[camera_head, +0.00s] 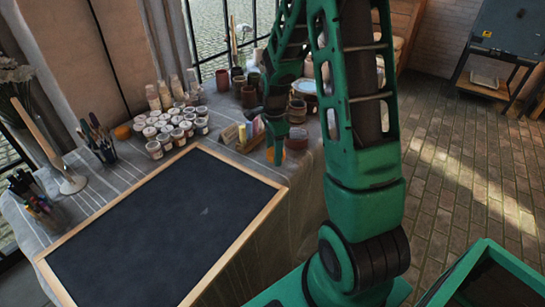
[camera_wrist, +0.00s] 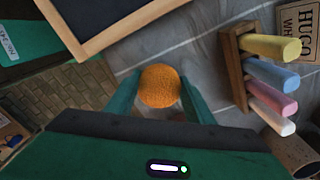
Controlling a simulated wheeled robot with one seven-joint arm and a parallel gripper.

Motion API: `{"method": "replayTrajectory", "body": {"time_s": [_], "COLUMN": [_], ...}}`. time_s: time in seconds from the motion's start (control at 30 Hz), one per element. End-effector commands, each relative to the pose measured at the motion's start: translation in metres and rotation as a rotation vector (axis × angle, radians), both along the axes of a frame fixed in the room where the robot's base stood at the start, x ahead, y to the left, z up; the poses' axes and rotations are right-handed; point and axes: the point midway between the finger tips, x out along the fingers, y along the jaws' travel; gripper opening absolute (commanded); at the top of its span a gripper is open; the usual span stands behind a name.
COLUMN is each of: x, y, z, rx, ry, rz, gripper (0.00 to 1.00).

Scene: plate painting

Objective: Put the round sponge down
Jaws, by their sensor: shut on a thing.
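The round orange sponge (camera_wrist: 160,86) is between the two fingers of my gripper (camera_wrist: 162,92) in the wrist view. The fingers are shut on its sides. The grey cloth of the table shows behind it, close to the corner of the framed blackboard. In the head view my gripper (camera_head: 278,148) points down over the table's right part, just beyond the board's right corner.
The wood-framed blackboard (camera_head: 165,232) fills the table's front. A wooden holder with coloured chalks (camera_wrist: 236,68) stands right of my gripper in the wrist view. Several paint jars (camera_head: 177,128), brush cups (camera_head: 100,148) and pots (camera_head: 247,95) stand behind the board.

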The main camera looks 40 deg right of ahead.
Motion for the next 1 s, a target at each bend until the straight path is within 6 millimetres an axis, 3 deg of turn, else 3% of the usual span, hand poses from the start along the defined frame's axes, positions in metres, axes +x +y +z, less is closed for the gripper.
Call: {"method": "replayTrajectory", "body": {"time_s": [0.13, 0.97, 1.0], "x": [0.000, 0.002, 0.003], "y": [0.001, 0.003, 0.003], "z": [-0.019, -0.038, -0.039], "rx": [0.000, 0.000, 0.000], "ry": [0.002, 0.008, 0.010], "rz": [0.001, 0.003, 0.003], "gripper": [0.16, 0.15, 0.55]}}
